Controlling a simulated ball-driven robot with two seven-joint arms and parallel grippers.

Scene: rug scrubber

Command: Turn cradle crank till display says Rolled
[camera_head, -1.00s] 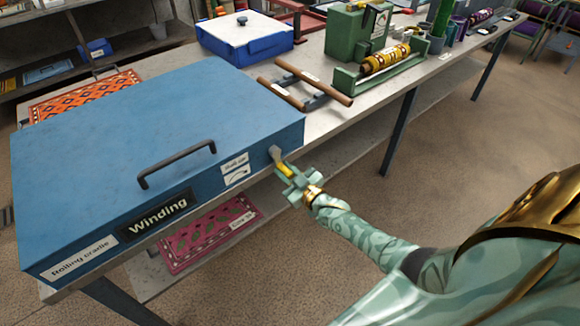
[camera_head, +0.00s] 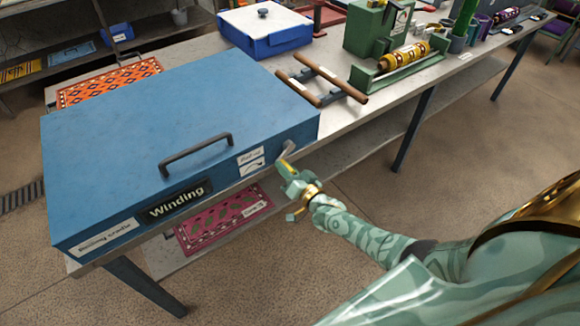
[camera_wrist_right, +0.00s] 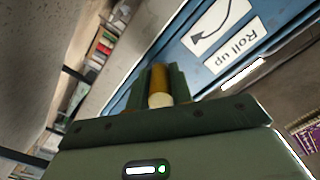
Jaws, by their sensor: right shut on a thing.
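The blue rolling cradle (camera_head: 180,125) stands on the bench with its lid closed. Its display (camera_head: 176,202) on the front reads "Winding". The crank (camera_head: 287,152) sticks out at the cradle's right end, with a grey arm and a yellow handle. My right gripper (camera_head: 287,168) is shut on the crank's yellow handle, which also shows between the fingers in the right wrist view (camera_wrist_right: 159,85). A "Roll up" label with a curved arrow (camera_wrist_right: 236,46) is on the cradle beside the crank. My left gripper is not in view.
A frame with brown rollers (camera_head: 322,80) lies behind the cradle. A blue box with a white lid (camera_head: 265,25) and a green machine (camera_head: 380,30) stand farther along the bench. A pink rug (camera_head: 225,215) lies on the lower shelf. Floor in front is clear.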

